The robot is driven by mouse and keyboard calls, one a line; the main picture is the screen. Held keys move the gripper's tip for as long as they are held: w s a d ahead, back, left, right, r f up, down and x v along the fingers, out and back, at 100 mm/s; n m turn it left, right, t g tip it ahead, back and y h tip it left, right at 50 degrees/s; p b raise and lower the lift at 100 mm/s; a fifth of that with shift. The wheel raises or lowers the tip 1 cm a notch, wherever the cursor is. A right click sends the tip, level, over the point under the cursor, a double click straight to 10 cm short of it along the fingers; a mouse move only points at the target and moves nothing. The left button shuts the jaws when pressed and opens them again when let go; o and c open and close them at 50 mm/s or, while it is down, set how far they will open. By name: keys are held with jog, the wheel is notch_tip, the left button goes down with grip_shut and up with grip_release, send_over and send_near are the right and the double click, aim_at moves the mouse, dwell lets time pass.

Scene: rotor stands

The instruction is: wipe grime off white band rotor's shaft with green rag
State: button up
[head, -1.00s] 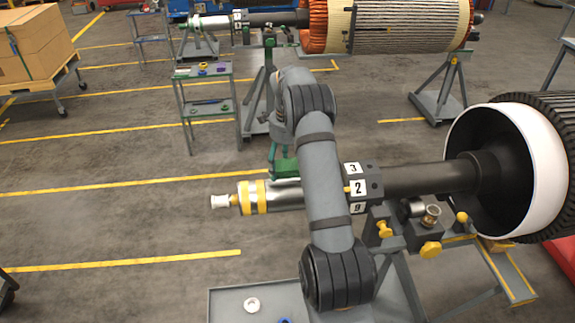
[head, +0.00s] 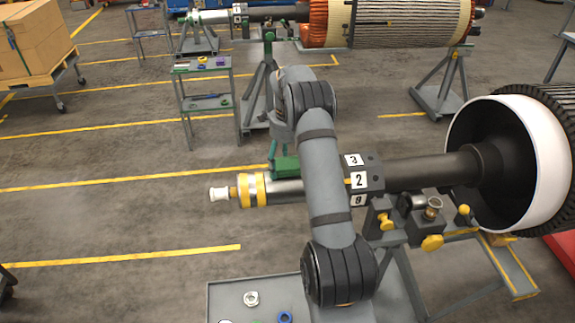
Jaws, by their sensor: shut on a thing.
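The white band rotor (head: 560,150) lies at the right, with a broad white band (head: 518,150) around its near end. Its dark shaft (head: 430,172) runs left through a block numbered 3 and 2 to a bare silver part (head: 286,190), yellow rings and a white tip (head: 218,194). My arm crosses in front of the shaft and hides part of it. My gripper (head: 281,155) is small and partly hidden at the shaft's far side, shut on the green rag (head: 286,167). The rag is at the silver part's upper edge; I cannot tell whether they touch. I cannot make out grime.
A stand with yellow knobs (head: 432,242) supports the shaft. A grey tray (head: 225,290) in front holds a metal ring (head: 251,299) and a blue ring (head: 285,317). Behind stand a grey cart (head: 205,72) and another rotor (head: 390,22).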

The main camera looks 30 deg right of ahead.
jog(key=shift+f+b, duration=0.95)
jog(key=shift+f, duration=0.1)
jog(key=shift+d+r, duration=0.1)
